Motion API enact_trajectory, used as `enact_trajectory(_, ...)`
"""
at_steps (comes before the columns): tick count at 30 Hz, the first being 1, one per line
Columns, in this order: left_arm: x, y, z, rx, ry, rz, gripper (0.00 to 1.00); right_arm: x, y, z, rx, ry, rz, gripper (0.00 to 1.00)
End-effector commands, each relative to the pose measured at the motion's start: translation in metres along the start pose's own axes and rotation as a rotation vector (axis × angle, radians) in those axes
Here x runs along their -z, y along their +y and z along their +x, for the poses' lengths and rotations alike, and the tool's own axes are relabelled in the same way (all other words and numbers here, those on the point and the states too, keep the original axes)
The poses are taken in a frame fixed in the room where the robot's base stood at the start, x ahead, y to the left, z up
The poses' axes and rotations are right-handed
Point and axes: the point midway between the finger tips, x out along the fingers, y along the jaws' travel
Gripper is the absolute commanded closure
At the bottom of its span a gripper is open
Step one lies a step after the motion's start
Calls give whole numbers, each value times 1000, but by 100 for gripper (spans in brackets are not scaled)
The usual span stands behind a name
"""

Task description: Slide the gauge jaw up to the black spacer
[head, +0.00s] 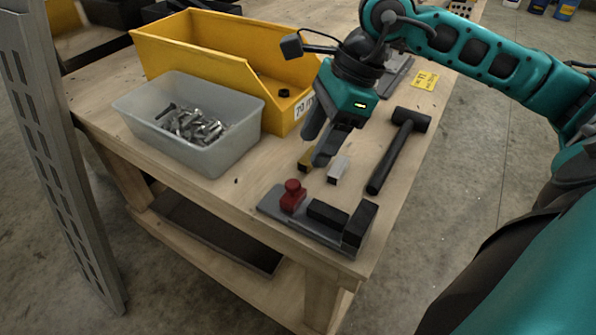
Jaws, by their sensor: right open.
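The gauge has a flat grey base plate (272,207) at the table's near corner. On it stands a red jaw (292,197) with a round knob on top. To its right lies a low black spacer (327,214), and beyond that a taller black end block (359,226). The jaw and the spacer are close together; I cannot tell whether they touch. My right gripper (321,145) points down, open, above the table behind the gauge. It is near a brass-coloured block (306,160) and a silver block (339,170); the brass block is partly hidden by a finger. My left gripper is not in view.
A black hammer (392,155) lies to the right. A clear bin of metal bolts (145,133) and a yellow bin (200,53) stand to the left. A yellow label (425,80) lies farther back. A grey slotted post (58,140) rises at the far left.

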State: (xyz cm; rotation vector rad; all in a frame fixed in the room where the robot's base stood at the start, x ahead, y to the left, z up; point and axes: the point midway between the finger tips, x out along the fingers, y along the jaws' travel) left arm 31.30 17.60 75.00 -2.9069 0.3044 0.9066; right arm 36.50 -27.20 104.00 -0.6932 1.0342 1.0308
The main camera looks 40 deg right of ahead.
Motion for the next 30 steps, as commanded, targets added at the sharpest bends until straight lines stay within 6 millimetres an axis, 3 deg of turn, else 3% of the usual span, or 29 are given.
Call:
enact_trajectory(6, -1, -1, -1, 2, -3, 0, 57, -1, 1, 47, -5, -4, 1, 45)
enact_trajectory(12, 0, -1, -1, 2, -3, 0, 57, -1, 1, 74, -4, -4, 1, 45)
enact_trajectory(25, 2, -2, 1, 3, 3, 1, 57, -1, 0, 84, -1, -3, 1, 45)
enact_trajectory(30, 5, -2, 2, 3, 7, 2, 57, -1, 0, 83, -1, -3, 1, 62)
